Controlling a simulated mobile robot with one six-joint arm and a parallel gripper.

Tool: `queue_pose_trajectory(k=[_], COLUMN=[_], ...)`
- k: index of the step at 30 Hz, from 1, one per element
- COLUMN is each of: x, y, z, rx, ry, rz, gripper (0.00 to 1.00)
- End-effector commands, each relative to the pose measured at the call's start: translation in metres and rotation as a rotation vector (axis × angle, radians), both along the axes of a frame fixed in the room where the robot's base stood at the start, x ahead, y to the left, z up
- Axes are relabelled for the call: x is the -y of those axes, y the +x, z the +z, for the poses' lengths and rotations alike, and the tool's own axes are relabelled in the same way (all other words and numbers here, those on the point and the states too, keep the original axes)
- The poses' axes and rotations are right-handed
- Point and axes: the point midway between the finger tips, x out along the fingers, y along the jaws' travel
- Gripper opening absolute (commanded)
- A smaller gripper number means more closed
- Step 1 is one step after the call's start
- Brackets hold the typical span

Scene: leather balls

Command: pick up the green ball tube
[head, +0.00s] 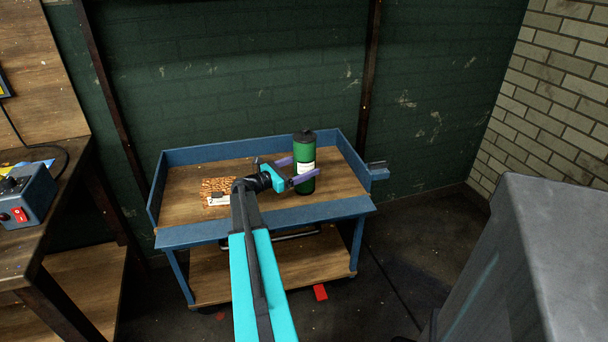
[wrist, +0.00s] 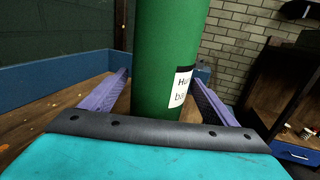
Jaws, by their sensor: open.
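The green ball tube (head: 304,152) stands upright on the wooden top of the blue cart (head: 290,213), near its right side. It has a black lid and a white label. My gripper (head: 298,170) is open, with its purple fingers on either side of the tube. In the wrist view the tube (wrist: 165,60) stands between the two fingers (wrist: 160,90), closer to the right finger.
A patterned orange item with a white label (head: 218,192) lies on the cart's left part. Raised blue edges border the cart top. A workbench with a blue box (head: 28,195) is at the left. A grey cabinet (head: 540,250) stands at the right front.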

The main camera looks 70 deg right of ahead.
Motion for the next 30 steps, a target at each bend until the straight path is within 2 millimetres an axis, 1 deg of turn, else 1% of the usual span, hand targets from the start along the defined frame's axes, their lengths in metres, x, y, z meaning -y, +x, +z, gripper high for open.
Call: queue_pose_trajectory(k=[7,12,30], x=[0.024,0.036,0.038], y=[-0.015,-0.024,-0.025], z=[0.004,0.004,0.004], rx=[0.0,-0.001,0.0], ry=[0.0,-0.001,0.0], rz=[-0.001,-0.001,0.001], gripper=[0.81,0.81,0.81])
